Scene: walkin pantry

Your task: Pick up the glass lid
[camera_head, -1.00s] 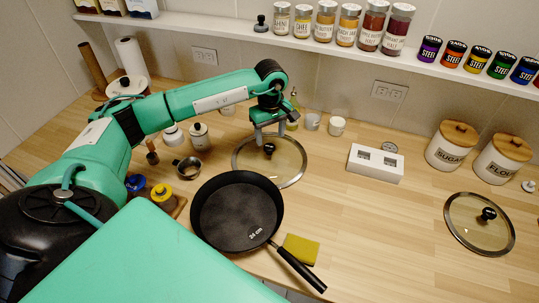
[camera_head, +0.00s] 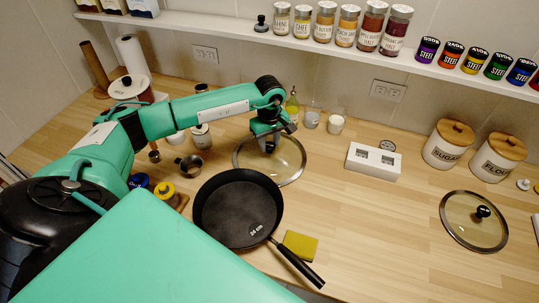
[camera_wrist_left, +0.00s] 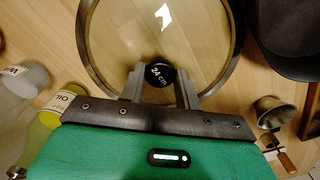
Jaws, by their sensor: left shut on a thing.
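A round glass lid (camera_head: 291,163) with a metal rim and a dark knob lies behind the black frying pan in the head view. It also fills the upper part of the left wrist view (camera_wrist_left: 200,30). Its knob (camera_wrist_left: 160,73), marked 24 cm, sits between the fingers of my left gripper (camera_wrist_left: 161,85). My left gripper (camera_head: 268,143) is shut on this knob. I cannot tell whether the lid is clear of the counter. A second glass lid (camera_head: 473,222) with a dark knob lies at the right of the counter. My right gripper is out of view.
A black frying pan (camera_head: 237,208) marked 24 cm stands in front of the held lid, beside a yellow sponge (camera_head: 300,246). A white box (camera_head: 373,162), cups (camera_head: 336,124) and an oil bottle (camera_head: 292,108) stand nearby.

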